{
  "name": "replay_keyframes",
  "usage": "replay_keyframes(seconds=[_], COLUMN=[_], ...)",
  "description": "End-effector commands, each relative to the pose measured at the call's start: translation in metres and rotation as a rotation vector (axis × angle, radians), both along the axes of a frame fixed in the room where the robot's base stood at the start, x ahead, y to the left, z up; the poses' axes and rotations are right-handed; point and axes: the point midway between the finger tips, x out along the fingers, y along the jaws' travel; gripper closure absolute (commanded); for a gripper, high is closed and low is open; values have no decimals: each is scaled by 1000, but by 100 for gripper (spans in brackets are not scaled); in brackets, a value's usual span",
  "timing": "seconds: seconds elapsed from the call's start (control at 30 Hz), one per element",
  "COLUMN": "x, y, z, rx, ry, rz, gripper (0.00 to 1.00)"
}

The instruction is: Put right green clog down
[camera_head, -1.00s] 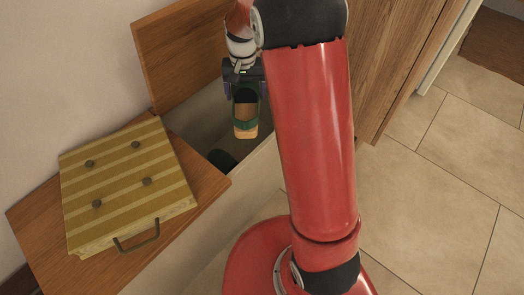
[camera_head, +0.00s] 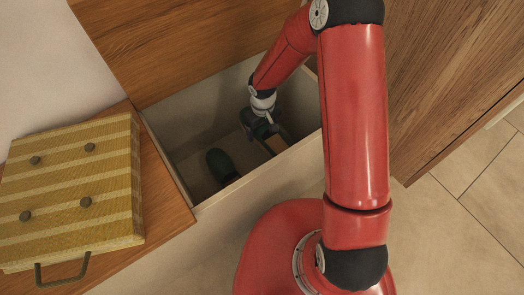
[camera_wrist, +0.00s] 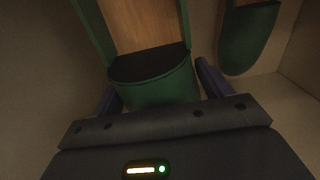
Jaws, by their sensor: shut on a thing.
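My gripper (camera_head: 262,124) is inside the open storage box of the bench, shut on a green clog with a tan insole (camera_head: 279,141). In the wrist view the held clog (camera_wrist: 152,88) sits between the two fingers, its green end toward me. I cannot tell whether it touches the box floor. A second green clog (camera_head: 221,166) rests in the box, left of my gripper; in the wrist view it shows at the upper right (camera_wrist: 248,40), apart from the held one.
The box's front wall (camera_head: 262,172) and the raised wooden lid (camera_head: 185,40) bound the space. A yellow striped cushion-like case (camera_head: 75,195) lies on the wooden top at the left. A wooden cabinet (camera_head: 440,80) stands at the right.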

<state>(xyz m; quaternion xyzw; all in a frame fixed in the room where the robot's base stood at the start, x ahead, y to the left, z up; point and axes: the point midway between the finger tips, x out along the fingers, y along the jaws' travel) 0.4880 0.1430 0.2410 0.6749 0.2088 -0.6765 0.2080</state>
Motion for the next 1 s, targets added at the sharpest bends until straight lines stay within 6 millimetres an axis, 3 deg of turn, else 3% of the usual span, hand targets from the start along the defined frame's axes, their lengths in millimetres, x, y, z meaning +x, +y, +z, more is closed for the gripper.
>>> replay_keyframes(seconds=[0.03,0.1,0.3,0.57,0.8,1.0], x=[-1,-1,0,1,0,1], y=[1,0,0,0,0,0], z=[-19,-37,-76,-95,-129,-128], rx=[0,0,0,1,1,0], ry=[4,2,0,-1,-1,-2], rz=[2,0,0,-2,-2,-2], gripper=[54,54,54,54,54,54])
